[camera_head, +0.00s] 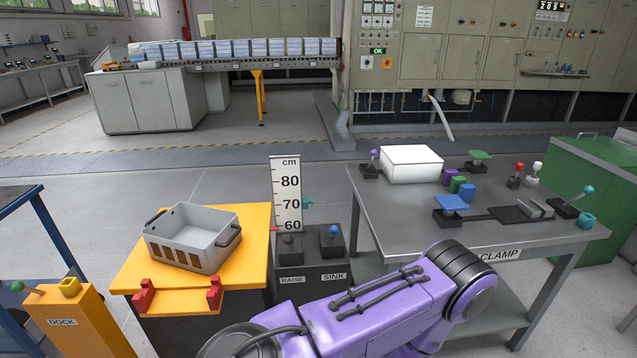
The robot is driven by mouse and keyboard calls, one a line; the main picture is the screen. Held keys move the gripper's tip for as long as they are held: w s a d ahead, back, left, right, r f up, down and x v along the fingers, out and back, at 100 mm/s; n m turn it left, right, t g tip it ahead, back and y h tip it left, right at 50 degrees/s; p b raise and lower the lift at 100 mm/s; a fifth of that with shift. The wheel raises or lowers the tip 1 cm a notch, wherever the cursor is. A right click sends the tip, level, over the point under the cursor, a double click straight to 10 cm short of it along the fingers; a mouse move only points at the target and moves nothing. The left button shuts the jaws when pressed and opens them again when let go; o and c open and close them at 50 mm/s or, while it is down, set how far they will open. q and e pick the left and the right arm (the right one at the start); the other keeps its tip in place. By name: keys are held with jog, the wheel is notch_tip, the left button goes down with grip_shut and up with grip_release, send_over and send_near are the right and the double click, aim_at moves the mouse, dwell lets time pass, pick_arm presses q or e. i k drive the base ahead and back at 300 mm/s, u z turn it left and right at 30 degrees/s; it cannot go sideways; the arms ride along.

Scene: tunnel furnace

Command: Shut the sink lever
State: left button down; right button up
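The sink lever (334,230) has a blue ball knob and stands on a dark block on the right half of the control pedestal (318,272), above the SINK label (334,275). I cannot tell from this angle whether it is open or shut. Beside it on the left, above the RAISE label (291,280), is the raise lever (288,241) with a dark knob. Neither of my grippers is in view. A purple link of my arm crosses the bottom centre, in front of the pedestal's lower part, with its rounded joint to the right.
A height scale (286,190) stands behind the pedestal, with a teal pointer (308,203) beside it. A yellow lift table (247,262) carrying a grey crate (190,254) stands left. The grey CLAMP table (400,225), holding a white box (411,164), stands right.

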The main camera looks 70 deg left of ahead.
aim_at(333, 230)
jog(key=u, duration=0.95)
jog(key=i, duration=0.9)
jog(key=u, duration=0.95)
